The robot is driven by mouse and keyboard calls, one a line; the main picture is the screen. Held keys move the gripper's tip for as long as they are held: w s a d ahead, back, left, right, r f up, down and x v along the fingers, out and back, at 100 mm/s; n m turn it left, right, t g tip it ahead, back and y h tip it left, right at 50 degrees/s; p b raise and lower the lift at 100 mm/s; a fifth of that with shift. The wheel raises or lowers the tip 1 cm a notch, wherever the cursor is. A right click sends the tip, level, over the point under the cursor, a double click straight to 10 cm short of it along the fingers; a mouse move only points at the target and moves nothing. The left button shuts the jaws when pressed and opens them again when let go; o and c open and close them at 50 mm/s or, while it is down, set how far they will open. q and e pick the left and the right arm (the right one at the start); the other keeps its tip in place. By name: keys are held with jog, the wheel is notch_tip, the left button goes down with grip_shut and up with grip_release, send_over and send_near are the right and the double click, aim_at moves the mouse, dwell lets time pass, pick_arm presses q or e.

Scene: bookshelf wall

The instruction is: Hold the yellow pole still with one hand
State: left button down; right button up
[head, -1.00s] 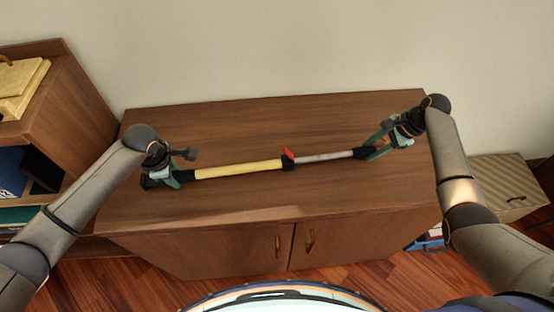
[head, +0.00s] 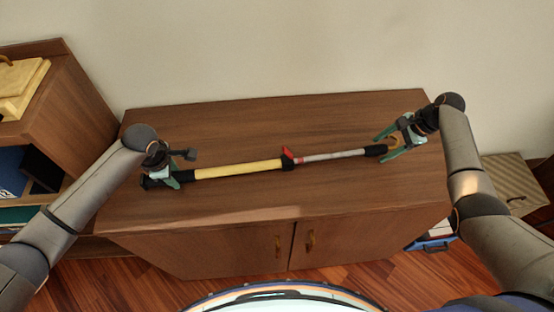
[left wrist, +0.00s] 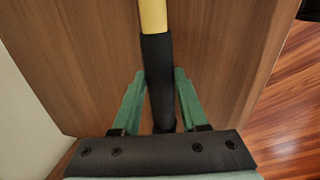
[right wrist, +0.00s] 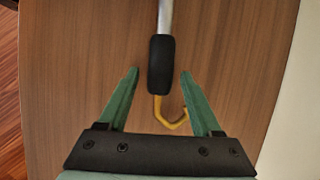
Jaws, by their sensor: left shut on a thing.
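The yellow pole (head: 240,169) lies across the wooden cabinet top, with a red clip (head: 288,153) at its middle and a thinner grey section (head: 330,156) to the right. My left gripper (head: 172,180) is shut on the black grip at the pole's left end; this black grip (left wrist: 158,80) shows between the fingers in the left wrist view. My right gripper (head: 381,146) is open around the right end. In the right wrist view the black end piece (right wrist: 161,65) and a yellow hook (right wrist: 172,118) lie between its spread fingers, touching neither.
The cabinet top (head: 270,120) is otherwise clear, with a wall behind it. A bookshelf (head: 85,105) stands at the left. A ridged box (head: 507,180) is on the floor at the right.

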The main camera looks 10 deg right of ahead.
jog(key=shift+o, duration=0.8)
jog(key=v, duration=1.2)
pick_arm(q)
jog(key=shift+d, duration=0.1)
jog(key=shift+c, duration=1.8)
grip_release()
